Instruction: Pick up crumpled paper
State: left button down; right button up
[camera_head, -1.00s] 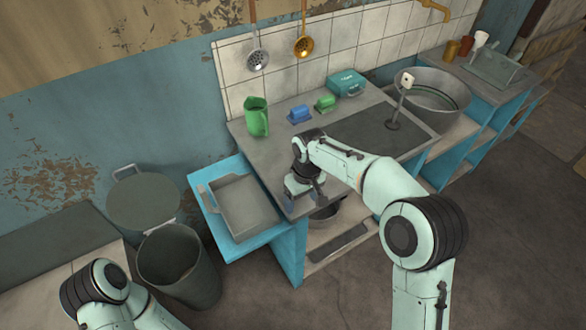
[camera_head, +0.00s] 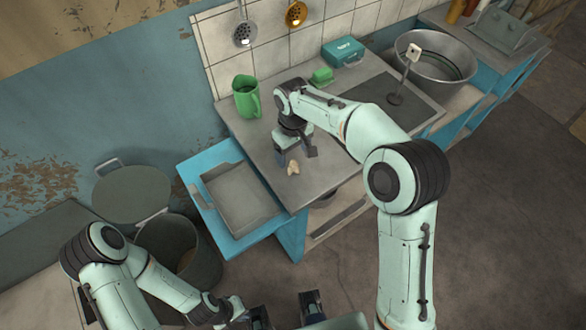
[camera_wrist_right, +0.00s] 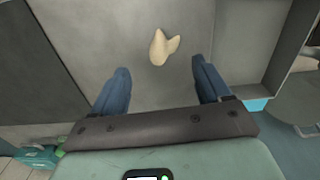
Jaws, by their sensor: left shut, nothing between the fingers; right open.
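The crumpled paper is a small cream lump (camera_head: 293,168) on the grey counter near its front edge. It also shows in the right wrist view (camera_wrist_right: 160,48), just beyond the fingertips and roughly centred between them. My right gripper (camera_head: 297,154) is above the counter beside the paper. Its blue fingers (camera_wrist_right: 160,72) are apart with nothing between them. My left gripper (camera_head: 260,318) is low at the bottom edge, far from the paper and partly cut off; it is shut and empty.
A grey tray (camera_head: 213,186) sits in a blue holder left of the counter. A bin (camera_head: 170,232) stands below it. A green jug (camera_head: 246,106), green block (camera_head: 322,76) and teal box (camera_head: 343,48) stand at the counter's back. A metal basin (camera_head: 462,50) is further right.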

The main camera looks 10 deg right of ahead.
aim_at(292, 164)
jog(key=f, duration=0.5)
jog(key=shift+s+a+f, duration=0.3)
jog(key=shift+f, duration=0.05)
jog(key=c, duration=1.2)
jog(key=shift+o, duration=0.2)
